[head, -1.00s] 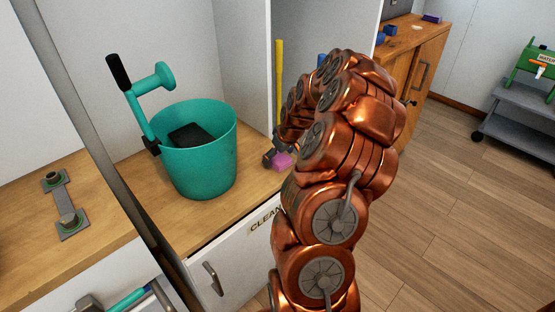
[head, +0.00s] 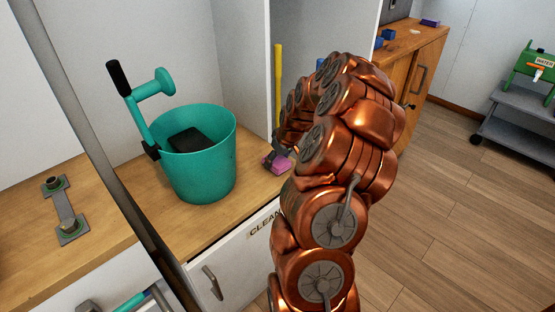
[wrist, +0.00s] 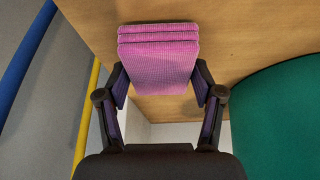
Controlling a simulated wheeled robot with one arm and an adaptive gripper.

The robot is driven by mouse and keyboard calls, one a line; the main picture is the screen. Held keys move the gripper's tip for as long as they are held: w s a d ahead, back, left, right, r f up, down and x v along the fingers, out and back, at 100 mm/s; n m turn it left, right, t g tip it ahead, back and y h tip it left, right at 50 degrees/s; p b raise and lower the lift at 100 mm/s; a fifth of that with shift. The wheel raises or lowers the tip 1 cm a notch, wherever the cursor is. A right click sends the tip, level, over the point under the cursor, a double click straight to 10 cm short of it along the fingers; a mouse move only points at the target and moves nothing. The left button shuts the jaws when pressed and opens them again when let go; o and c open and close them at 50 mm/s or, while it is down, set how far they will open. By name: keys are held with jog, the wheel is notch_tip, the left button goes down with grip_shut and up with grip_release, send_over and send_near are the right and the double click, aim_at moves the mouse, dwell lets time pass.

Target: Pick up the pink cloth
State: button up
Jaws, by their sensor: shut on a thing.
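The pink cloth (wrist: 158,62) is a folded, layered pad between my gripper's fingers in the wrist view. My gripper (wrist: 158,88) is shut on it, with one dark finger at each side. In the head view the cloth (head: 277,163) is a small pink patch at the wooden counter, right of the teal bucket. My gripper (head: 280,156) is mostly hidden there behind my copper arm. I cannot tell whether the cloth touches the counter.
The teal bucket (head: 200,165) with a handled tool (head: 145,105) stands close left of the gripper. A yellow pole (head: 278,85) stands behind it; a blue pole (wrist: 25,50) shows in the wrist view. The wooden counter (head: 235,205) is clear in front.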

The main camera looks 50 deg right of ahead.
aim_at(277, 160)
notch_tip(277, 160, up, 3)
jog(key=shift+r, duration=0.2)
jog(key=s+a, duration=0.4)
jog(key=a, duration=0.3)
jog(key=s+a+r, duration=0.1)
jog(key=s+a, duration=0.2)
jog(key=a, duration=0.4)
jog(key=shift+s+r, duration=0.2)
jog(key=shift+s, duration=0.2)
